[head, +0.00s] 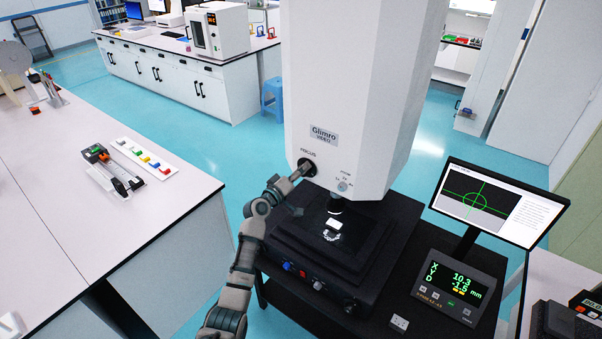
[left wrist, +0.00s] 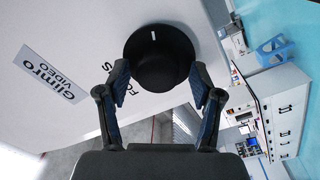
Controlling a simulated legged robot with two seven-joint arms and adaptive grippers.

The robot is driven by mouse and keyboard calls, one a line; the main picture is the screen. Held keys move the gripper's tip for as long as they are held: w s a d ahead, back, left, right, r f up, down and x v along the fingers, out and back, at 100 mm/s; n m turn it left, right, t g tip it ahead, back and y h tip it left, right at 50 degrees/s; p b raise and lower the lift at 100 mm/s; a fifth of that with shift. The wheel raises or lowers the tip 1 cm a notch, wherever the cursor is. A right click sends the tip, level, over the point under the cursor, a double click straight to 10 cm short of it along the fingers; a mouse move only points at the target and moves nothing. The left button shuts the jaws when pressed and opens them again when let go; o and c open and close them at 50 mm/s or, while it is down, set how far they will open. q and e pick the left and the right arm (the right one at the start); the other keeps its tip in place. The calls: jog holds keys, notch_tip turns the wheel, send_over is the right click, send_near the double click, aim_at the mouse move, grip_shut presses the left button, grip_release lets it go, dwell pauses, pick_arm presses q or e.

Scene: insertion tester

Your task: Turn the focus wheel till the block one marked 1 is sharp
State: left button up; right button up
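The focus wheel (left wrist: 158,58) is a black round knob with a white line on the white microscope head (head: 350,80), under the Glimro label. My left gripper (head: 302,171) reaches it from the left in the head view. In the left wrist view its two fingers (left wrist: 161,80) stand on either side of the wheel and appear to touch it. A small white block (head: 333,225) lies on the black stage below the lens; no mark is readable on it. The monitor (head: 499,202) shows a green circle and cross over a grey and black picture, with no readable 1. My right gripper is out of view.
A readout box (head: 455,288) shows 10.3 and -1.5 mm right of the stage. A small ZOOM knob (head: 343,186) sits right of the focus wheel. A side bench (head: 60,200) at left holds a black-and-grey tool and several coloured pieces. Blue floor lies behind.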

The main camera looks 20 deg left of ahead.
pick_arm(q)
jog(key=shift+f, duration=0.1)
jog(key=v, duration=1.2)
jog(key=shift+f, duration=0.2)
